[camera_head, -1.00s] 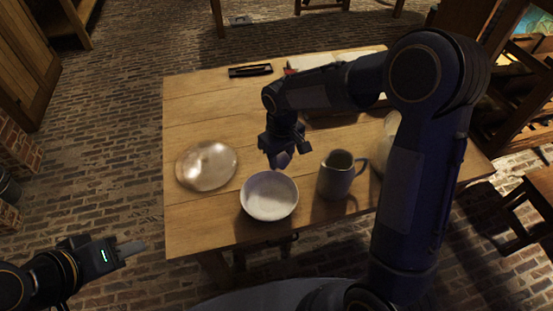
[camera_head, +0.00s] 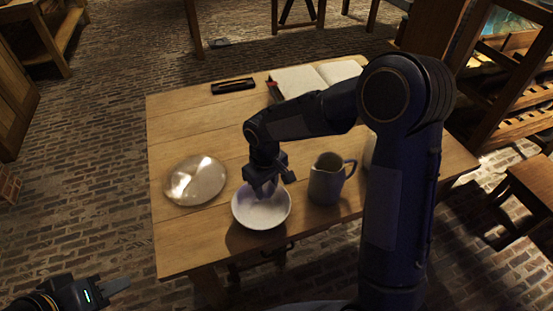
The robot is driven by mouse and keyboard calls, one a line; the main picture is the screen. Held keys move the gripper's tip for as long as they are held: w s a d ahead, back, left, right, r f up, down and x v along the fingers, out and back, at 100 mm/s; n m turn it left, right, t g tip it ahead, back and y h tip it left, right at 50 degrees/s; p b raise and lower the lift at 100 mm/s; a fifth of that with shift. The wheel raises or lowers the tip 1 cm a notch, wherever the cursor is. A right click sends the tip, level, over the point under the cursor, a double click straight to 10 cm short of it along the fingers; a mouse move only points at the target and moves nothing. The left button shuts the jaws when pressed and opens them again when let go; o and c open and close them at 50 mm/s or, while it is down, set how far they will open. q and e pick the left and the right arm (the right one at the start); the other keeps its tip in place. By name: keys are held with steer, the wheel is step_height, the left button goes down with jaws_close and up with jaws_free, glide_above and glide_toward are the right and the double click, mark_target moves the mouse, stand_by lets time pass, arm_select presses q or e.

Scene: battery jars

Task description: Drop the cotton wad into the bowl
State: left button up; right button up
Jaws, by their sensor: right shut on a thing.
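The white bowl (camera_head: 262,221) stands near the front edge of the wooden table. My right gripper (camera_head: 268,186) points down over the back part of the bowl. It is shut on the cotton wad (camera_head: 266,191), a small pale lump mostly hidden by the fingers and hard to tell from the bowl behind it. I cannot tell whether the wad touches the bowl. My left gripper (camera_head: 116,287) is at the bottom left, off the table and far from the bowl. Its fingers are seen from the side, so their opening is unclear.
A grey jug (camera_head: 326,183) stands close to the right of the bowl. A shiny round plate-like thing (camera_head: 195,181) lies to its left. A black tray (camera_head: 233,86) and an open book (camera_head: 300,80) lie at the back of the table (camera_head: 185,125). My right arm hides part of the table's right side.

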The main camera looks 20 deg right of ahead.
steer(key=o, duration=0.9)
steer(key=shift+o, duration=0.2)
steer(key=shift+r, duration=0.1)
step_height(320, 180, up, 8)
steer(key=shift+f, duration=0.25)
steer(key=shift+r, duration=0.1)
